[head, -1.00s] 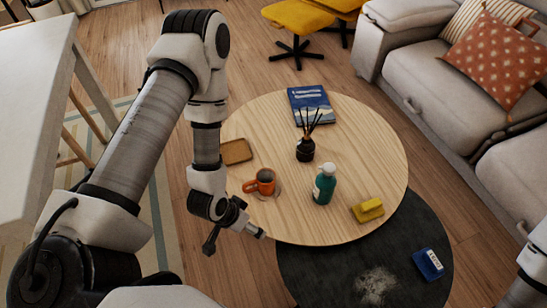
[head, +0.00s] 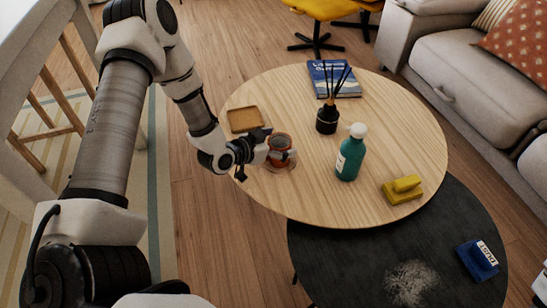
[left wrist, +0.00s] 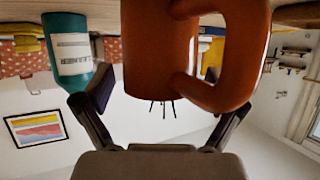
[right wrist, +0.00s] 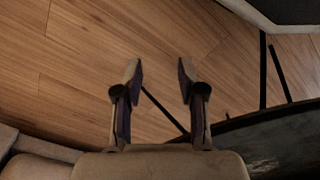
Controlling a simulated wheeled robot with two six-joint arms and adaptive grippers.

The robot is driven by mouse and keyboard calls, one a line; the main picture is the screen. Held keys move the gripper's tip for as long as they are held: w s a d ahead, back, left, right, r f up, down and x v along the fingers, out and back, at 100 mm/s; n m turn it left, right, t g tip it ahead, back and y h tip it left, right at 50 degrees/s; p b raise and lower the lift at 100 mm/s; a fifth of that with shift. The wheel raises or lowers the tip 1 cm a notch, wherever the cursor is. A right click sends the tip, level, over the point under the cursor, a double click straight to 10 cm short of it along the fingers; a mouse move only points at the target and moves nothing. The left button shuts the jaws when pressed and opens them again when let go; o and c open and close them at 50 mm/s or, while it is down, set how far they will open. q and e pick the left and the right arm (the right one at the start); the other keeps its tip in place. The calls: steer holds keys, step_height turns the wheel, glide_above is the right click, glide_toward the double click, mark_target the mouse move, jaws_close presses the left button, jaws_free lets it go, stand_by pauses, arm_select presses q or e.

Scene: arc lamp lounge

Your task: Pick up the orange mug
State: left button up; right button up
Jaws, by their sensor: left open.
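The orange mug (head: 281,143) stands on a small round coaster (head: 291,166) at the left side of the round wooden table. My left gripper (head: 266,147) is open at the mug's left side, its fingers about the mug. In the left wrist view, which is upside down, the mug (left wrist: 160,45) fills the space between the spread fingers (left wrist: 165,112), with its handle toward the right. I cannot tell whether the fingers touch it. My right gripper (right wrist: 158,75) is open and empty above the wooden floor.
A green bottle (head: 350,155), a black reed diffuser (head: 327,119), a blue book (head: 345,87), a yellow sponge-like block (head: 401,194) and a brown tray (head: 245,119) stand around the mug. A lower dark table (head: 340,265) holds a blue box (head: 475,262).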

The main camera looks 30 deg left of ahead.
arm_select(q)
steer(key=c, duration=1.5)
steer(key=shift+r, duration=0.15)
